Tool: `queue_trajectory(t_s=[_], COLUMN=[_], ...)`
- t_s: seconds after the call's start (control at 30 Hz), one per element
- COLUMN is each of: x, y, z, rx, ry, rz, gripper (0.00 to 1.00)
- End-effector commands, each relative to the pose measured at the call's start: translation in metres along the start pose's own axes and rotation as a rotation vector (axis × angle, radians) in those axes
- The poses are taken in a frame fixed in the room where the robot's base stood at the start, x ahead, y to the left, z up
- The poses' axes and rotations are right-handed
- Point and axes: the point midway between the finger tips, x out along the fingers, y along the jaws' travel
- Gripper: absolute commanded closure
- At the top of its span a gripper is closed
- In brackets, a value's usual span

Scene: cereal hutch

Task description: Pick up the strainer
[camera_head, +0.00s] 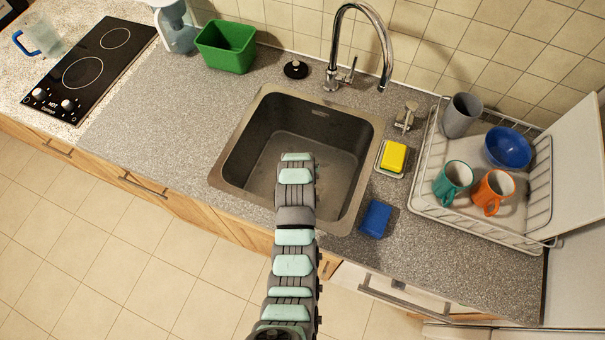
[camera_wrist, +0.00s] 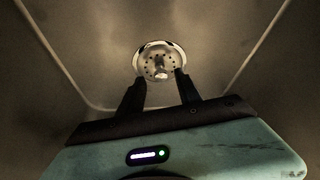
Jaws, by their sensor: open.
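The strainer (camera_wrist: 160,62) is a round metal piece with small holes and a raised knob in its middle. It lies at the drain in the floor of the sink. My gripper (camera_wrist: 159,79) is open and empty. Its two dark fingers point toward the strainer, one on each side of its near part in the wrist view. I cannot tell how far above it they are. In the head view my arm reaches into the sink (camera_head: 247,143); the strainer and my fingertips are hidden behind it.
The tap (camera_head: 360,45) arches over the sink's back edge. A black round plug (camera_head: 296,69) stands behind the sink. A yellow sponge (camera_head: 393,156), a blue sponge (camera_head: 375,218) and a dish rack (camera_head: 430,212) with mugs and a bowl are right.

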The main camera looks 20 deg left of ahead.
Motion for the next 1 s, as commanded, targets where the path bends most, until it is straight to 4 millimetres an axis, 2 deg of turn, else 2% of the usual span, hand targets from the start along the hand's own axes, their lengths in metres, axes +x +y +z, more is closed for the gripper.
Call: queue_trajectory(t_s=[0.23, 0.53, 1.0], x=[0.026, 0.03, 0.03], y=[-0.001, -0.001, -0.001], z=[0.0, 0.0, 0.0], rx=[0.0, 0.0, 0.0], ry=[-0.003, 0.0, 0.0], rz=[0.0, 0.0, 0.0], gripper=[0.59, 0.59, 0.97])
